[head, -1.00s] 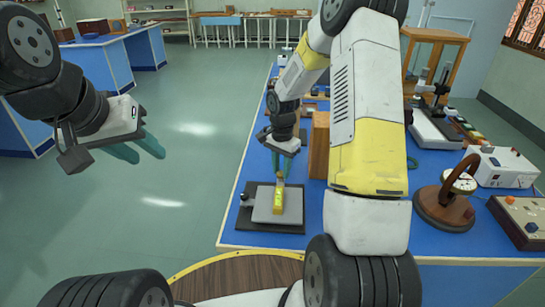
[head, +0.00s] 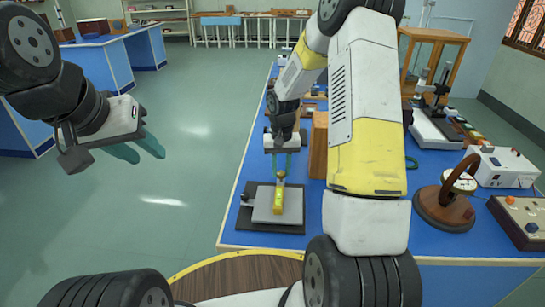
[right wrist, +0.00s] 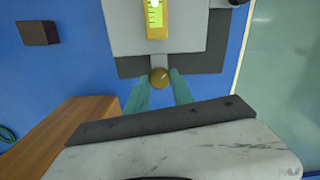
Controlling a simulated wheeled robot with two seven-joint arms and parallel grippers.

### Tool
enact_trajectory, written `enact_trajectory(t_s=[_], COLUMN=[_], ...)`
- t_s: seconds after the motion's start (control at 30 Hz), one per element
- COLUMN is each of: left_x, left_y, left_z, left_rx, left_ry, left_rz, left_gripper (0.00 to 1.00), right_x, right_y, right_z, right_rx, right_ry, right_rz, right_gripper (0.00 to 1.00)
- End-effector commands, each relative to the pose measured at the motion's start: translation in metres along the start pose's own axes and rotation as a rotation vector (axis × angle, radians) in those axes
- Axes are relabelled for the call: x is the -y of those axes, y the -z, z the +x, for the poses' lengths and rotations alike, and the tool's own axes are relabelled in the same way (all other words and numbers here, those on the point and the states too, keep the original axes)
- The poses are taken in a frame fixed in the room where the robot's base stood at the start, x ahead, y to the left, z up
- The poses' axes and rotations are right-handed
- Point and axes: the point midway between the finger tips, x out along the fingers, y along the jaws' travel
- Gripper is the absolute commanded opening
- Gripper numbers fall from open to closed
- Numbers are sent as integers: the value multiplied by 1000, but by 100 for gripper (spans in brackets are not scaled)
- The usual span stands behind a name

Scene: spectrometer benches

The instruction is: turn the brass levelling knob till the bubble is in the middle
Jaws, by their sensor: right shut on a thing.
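The brass levelling knob (right wrist: 159,77) sits at the edge of a grey levelling plate (right wrist: 120,28). In the head view the knob (head: 281,175) is small, at the plate's far side. My right gripper (head: 281,163) comes down over it from behind. In the right wrist view the teal fingers of my right gripper (right wrist: 158,89) are closed on the knob's two sides. The yellow level vial (right wrist: 157,20) lies on the plate with its green window partly cut off by the frame; I cannot place the bubble surely. My left gripper (head: 140,150) is empty, fingers apart, over the floor.
The plate stands on a dark base (head: 290,228) near the blue bench's (head: 233,220) left front corner. A wooden block (head: 318,145) stands close to the right of my right gripper. A brown stand with a dial (head: 445,205) and a white box (head: 503,166) are farther right.

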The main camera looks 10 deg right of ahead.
Motion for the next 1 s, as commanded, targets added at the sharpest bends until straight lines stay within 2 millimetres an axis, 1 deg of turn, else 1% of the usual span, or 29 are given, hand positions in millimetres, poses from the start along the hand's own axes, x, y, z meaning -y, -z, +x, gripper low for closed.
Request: enact_trajectory(t_s=[0.3, 0.6, 0.8, 1.0], left_x=[0, 0, 0, 0], left_y=[0, 0, 0, 0], left_z=[0, 0, 0, 0], left_rx=[0, 0, 0, 0], left_ry=[0, 0, 0, 0], left_rz=[0, 0, 0, 0], left_gripper=[36, 36, 36, 36], right_x=[0, 1, 1, 1], right_y=[1, 1, 1, 1], right_z=[-1, -1, -1, -1], right_rx=[-2, -3, -3, -4], right_ry=[0, 0, 0, -1], right_rz=[-300, -548, -666, -733], right_gripper=[0, 0, 0, 0])
